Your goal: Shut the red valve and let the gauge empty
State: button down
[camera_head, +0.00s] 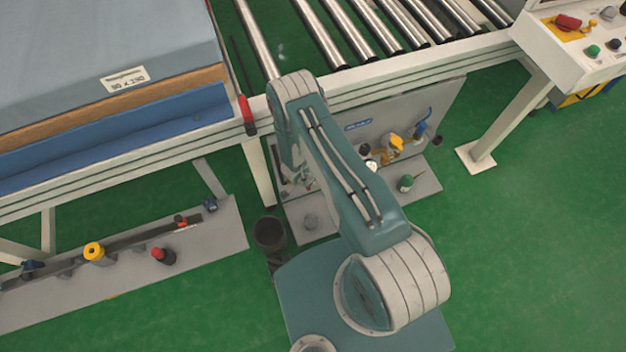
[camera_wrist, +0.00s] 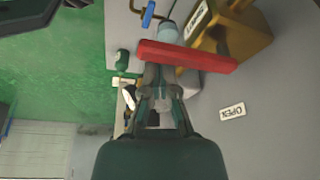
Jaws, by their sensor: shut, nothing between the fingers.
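The red valve shows in the wrist view as a long red handle (camera_wrist: 187,57), lying nearly crosswise and slightly tilted beside a plate. My gripper (camera_wrist: 162,72) is shut and empty, its fingertips right at the left half of the handle's near edge. I cannot tell whether they touch it. A label reading OPEN (camera_wrist: 232,111) is on the plate to the right. A small white dial, likely the gauge (camera_wrist: 129,97), is partly hidden left of my fingers; its reading is too small to tell. In the head view a white dial (camera_head: 371,165) shows; my arm hides the red handle.
A yellow valve body (camera_head: 396,143), a green knob (camera_head: 406,183) and a blue-topped fitting (camera_head: 420,130) crowd the panel. The wrist view shows a blue lever (camera_wrist: 148,14) and a brown block (camera_wrist: 232,38) near the handle. The roller conveyor frame (camera_head: 400,76) runs above the panel.

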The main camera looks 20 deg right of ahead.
jog(key=shift+s, duration=0.1)
dwell(0.7)
jog(key=shift+s+d, duration=0.25)
jog(key=shift+s, duration=0.5)
